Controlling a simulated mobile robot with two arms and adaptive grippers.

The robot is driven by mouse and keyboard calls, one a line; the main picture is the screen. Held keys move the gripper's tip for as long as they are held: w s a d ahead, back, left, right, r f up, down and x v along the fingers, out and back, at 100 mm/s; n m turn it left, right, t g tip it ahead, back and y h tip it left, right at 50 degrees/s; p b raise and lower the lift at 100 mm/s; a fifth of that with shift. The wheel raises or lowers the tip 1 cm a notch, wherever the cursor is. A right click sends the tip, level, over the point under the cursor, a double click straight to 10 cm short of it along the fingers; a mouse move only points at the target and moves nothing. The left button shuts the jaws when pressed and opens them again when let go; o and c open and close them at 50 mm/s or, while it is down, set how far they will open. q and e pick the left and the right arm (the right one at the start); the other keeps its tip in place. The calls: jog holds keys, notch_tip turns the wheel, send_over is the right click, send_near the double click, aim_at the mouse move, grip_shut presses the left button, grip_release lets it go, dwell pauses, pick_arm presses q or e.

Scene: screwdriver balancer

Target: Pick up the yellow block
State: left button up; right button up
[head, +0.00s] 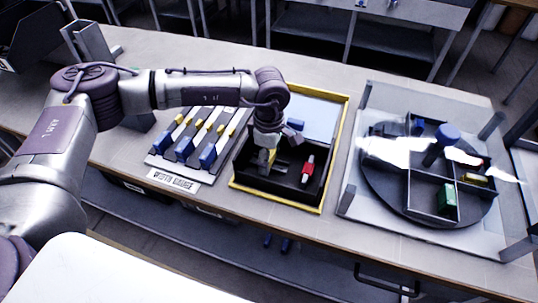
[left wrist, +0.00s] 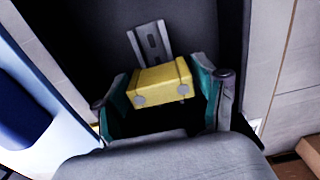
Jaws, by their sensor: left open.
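The yellow block (left wrist: 160,84) lies between the two teal-padded fingers of my left gripper in the left wrist view. A grey slotted strip (left wrist: 150,42) sticks out from behind it over the dark tray floor. A gap shows beside the block on each side, so the fingers are open around it. In the head view my left gripper (head: 266,152) reaches down into the left part of the black tray with a yellow rim (head: 343,130). There the gripper hides most of the block. My right gripper is not in view.
A red piece (head: 307,169) lies in the same tray, right of my gripper. To the left, several blue-and-yellow pieces (head: 208,156) lie on a rack. To the right, a round divided tray (head: 385,188) holds a green block (head: 447,197) and other pieces. Tray walls stand close around my gripper.

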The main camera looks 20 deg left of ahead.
pick_arm(q)
jog(key=c, duration=0.8)
jog(key=shift+o, duration=0.2)
jog(key=shift+r, duration=0.15)
jog(key=shift+r, duration=0.2)
notch_tip(320, 180, up, 4)
jog(key=shift+d+f+b, duration=0.1)
jog(key=shift+f+b, duration=0.1)
jog(key=shift+b, duration=0.35)
jog(key=s+d+r+b, duration=0.1)
jog(key=s+d+r, duration=0.1)
jog(key=d+r, duration=0.4)
jog(key=d, duration=0.5)
jog(key=shift+s+d+r+b, duration=0.15)
jog(key=shift+s+r+b, duration=0.1)
jog(key=shift+r+b, duration=0.15)
